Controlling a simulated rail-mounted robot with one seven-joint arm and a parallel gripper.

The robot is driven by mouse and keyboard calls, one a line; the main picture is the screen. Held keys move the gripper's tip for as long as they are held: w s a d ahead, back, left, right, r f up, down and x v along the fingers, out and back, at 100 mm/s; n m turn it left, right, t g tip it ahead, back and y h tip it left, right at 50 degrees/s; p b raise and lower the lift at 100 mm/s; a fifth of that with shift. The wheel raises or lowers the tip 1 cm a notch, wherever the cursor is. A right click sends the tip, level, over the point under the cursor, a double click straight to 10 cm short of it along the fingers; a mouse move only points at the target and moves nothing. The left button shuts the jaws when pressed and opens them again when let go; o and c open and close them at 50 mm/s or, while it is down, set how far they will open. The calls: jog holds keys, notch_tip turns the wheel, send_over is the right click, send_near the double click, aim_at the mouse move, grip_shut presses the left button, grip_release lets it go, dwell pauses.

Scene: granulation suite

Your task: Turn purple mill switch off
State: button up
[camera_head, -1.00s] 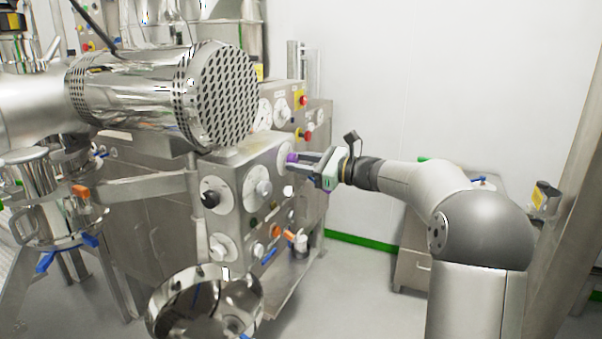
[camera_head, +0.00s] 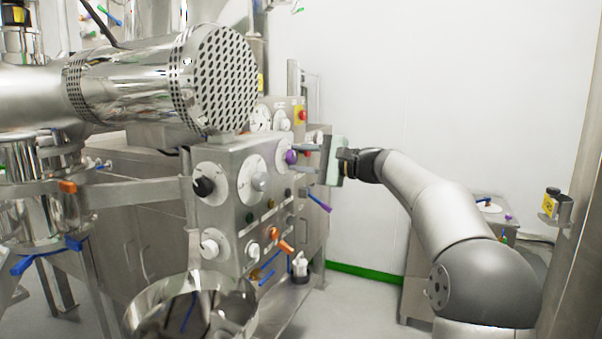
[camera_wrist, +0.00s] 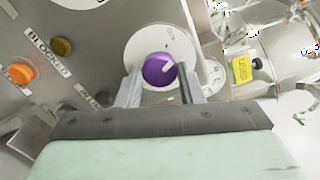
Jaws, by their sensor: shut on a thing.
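The purple mill switch (camera_head: 291,157) is a round knob on a white dial at the right of the steel control panel's front. In the wrist view the purple switch (camera_wrist: 159,69) sits between my two fingertips, with a white pointer mark toward its upper right. Faint lettering on the dial is too small to read surely. My gripper (camera_head: 306,160) reaches the panel from the right, with one finger above the other. It is shut on the purple switch; the fingers (camera_wrist: 160,82) flank it in the wrist view.
A perforated steel drum (camera_head: 222,80) hangs at upper left, with a steel bowl (camera_head: 190,305) below.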

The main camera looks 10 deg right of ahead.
jog(key=shift+n+b, duration=1.45)
jog(key=shift+n, duration=0.45)
jog(key=o, duration=1)
jog(key=b+v, duration=0.1)
jog(key=v, duration=1.6)
jog(key=shift+s+d, duration=0.15)
jog(key=shift+d, duration=0.05)
jog(key=shift+a, duration=0.1)
